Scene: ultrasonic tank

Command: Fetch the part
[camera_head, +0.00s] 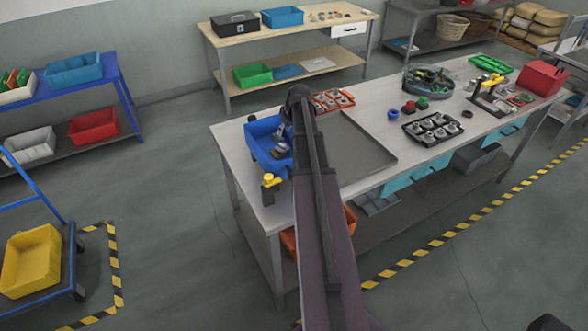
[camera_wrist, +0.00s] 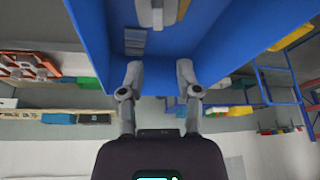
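The task does not say which part is meant. A blue bin (camera_head: 259,146) stands at the left end of the long workbench; its blue walls fill the top of the wrist view (camera_wrist: 225,40). My gripper (camera_head: 285,132) is at this bin, partly hidden by my arm. In the wrist view my gripper (camera_wrist: 160,68) has its two fingers apart, with nothing seen between them. A silvery metal piece (camera_wrist: 157,12) shows at the top edge inside the bin, beyond the fingertips and cut off by the frame. A grey ribbed shape (camera_wrist: 135,42) lies near the left finger.
A yellow-topped item (camera_head: 269,187) stands just in front of the bin. A grey tray (camera_head: 352,148) lies right of my arm, with an orange tray of parts (camera_head: 332,100) behind. A black tray of metal parts (camera_head: 433,129) is farther right. Some bare bench top lies between them.

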